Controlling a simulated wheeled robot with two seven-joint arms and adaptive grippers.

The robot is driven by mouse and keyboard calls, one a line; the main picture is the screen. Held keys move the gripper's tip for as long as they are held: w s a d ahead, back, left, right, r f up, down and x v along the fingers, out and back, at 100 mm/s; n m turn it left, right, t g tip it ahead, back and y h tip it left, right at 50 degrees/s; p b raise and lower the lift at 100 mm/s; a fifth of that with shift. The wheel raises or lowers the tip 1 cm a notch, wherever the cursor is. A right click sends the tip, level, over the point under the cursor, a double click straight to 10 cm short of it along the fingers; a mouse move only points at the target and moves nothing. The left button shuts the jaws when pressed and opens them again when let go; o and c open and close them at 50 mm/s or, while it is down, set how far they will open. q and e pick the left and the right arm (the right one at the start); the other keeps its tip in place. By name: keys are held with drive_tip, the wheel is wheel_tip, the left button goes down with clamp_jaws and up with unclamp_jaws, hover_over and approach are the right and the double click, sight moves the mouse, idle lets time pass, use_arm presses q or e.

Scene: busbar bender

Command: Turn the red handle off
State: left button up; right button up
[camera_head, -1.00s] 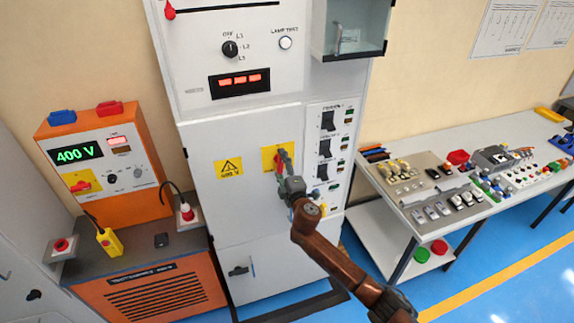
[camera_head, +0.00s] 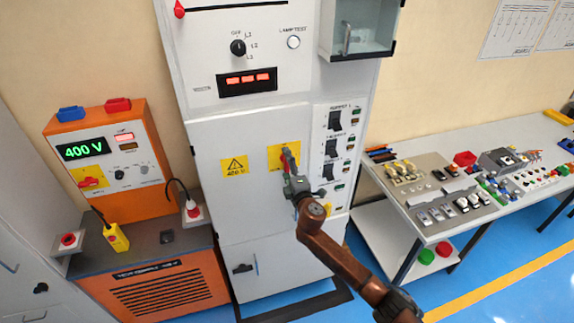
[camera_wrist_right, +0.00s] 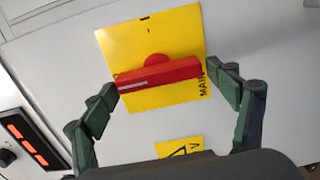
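The red handle (camera_wrist_right: 158,74) sits on a yellow plate (camera_wrist_right: 118,42) marked MAIN on the grey cabinet door. In the right wrist view the handle's bar lies across the picture, slightly tilted. My right gripper (camera_wrist_right: 160,80) is open, one finger at each end of the bar; I cannot tell whether they touch it. In the head view the right gripper (camera_head: 292,178) is in front of the red handle (camera_head: 287,155) and partly covers it and its plate (camera_head: 273,153). My left gripper is not in view.
A yellow 400 V warning plate (camera_head: 235,166) is left of the handle, and black switches (camera_head: 333,121) are to its right. An orange unit (camera_head: 154,203) with its own red knob stands left. A bench (camera_head: 408,228) with electrical parts stands right.

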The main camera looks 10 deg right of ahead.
drive_tip(key=shift+o, duration=0.8)
drive_tip(key=s+d, duration=0.2)
drive_tip(key=s, duration=1)
drive_tip(key=shift+d, duration=0.25)
drive_tip(key=shift+w, duration=0.1)
